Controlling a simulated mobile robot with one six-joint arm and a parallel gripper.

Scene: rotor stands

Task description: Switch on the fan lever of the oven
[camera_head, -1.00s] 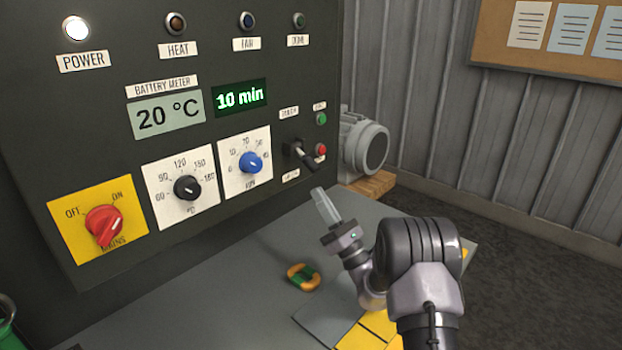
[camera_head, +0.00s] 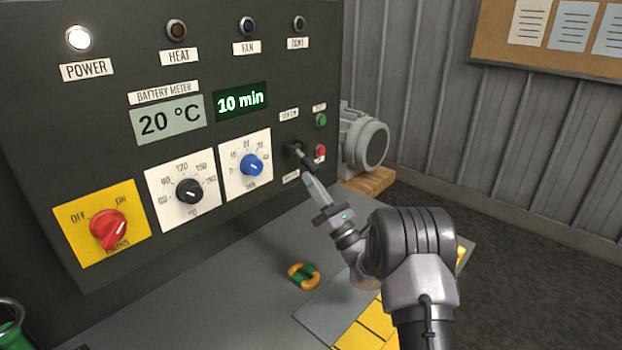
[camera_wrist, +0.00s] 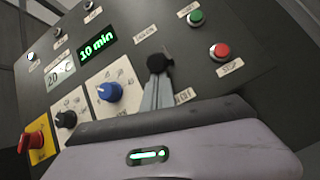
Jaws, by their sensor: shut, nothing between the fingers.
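The oven panel (camera_head: 120,130) is dark grey and fills the left of the head view. The fan lever (camera_head: 303,153) is a black lever at its right side, angled down toward me, with small labels above and below it. In the wrist view the lever's round black end (camera_wrist: 160,63) shows just past my fingers. My gripper (camera_head: 309,178) is shut and empty, its fingertips right at the lever from below; I cannot tell whether they touch. The power lamp (camera_head: 79,38) is lit white. The fan lamp (camera_head: 248,25) is dark blue and looks unlit.
Blue (camera_head: 252,165) and black (camera_head: 189,191) dials and a red mains switch (camera_head: 109,229) lie left of the lever. Green (camera_head: 321,119) and red (camera_head: 321,151) buttons are close on its right. An orange-green ring (camera_head: 303,276) lies on the table. A motor (camera_head: 365,143) stands behind.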

